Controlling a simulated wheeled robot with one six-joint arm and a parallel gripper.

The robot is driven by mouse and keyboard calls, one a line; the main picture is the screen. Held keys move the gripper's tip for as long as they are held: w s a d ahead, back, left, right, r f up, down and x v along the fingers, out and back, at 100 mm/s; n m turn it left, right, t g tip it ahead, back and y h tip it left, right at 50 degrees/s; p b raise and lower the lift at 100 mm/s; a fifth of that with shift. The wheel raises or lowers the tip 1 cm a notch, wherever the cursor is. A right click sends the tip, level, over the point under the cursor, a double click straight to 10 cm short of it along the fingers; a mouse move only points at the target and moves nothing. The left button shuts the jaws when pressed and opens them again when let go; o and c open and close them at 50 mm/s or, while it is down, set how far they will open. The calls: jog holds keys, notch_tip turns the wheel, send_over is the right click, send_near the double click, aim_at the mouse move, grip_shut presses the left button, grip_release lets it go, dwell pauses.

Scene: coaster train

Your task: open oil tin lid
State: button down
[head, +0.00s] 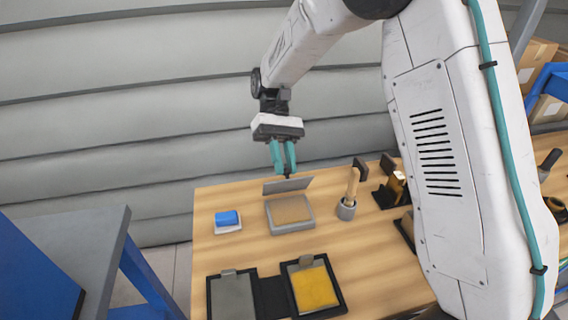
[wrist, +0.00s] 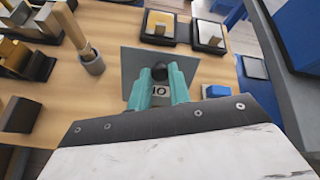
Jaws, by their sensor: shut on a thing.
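The oil tin (head: 291,228) is a shallow grey box on the table, with a tan surface showing inside. Its grey lid (head: 288,185) stands raised and steeply tilted at the tin's far edge. My gripper (head: 285,172) is at the lid's upper edge, its teal fingers pointing down. In the wrist view the fingers (wrist: 161,85) are closed around a dark knob (wrist: 160,71) on the grey lid (wrist: 131,70). A small pale label with dark letters shows between the fingers, partly covered. The tin's inside is hidden in the wrist view.
A blue block on a white dish (head: 228,221) lies left of the tin. A grey cup with a wooden-handled tool (head: 347,207) stands to its right. Two black-framed trays, one with a yellow pad (head: 314,288), lie in front. Dark stands are further right.

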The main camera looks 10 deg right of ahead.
jog(key=shift+w+g, duration=0.75)
jog(key=shift+g, duration=0.15)
jog(key=c, duration=1.3)
grip_release()
jog(key=shift+f, duration=0.1)
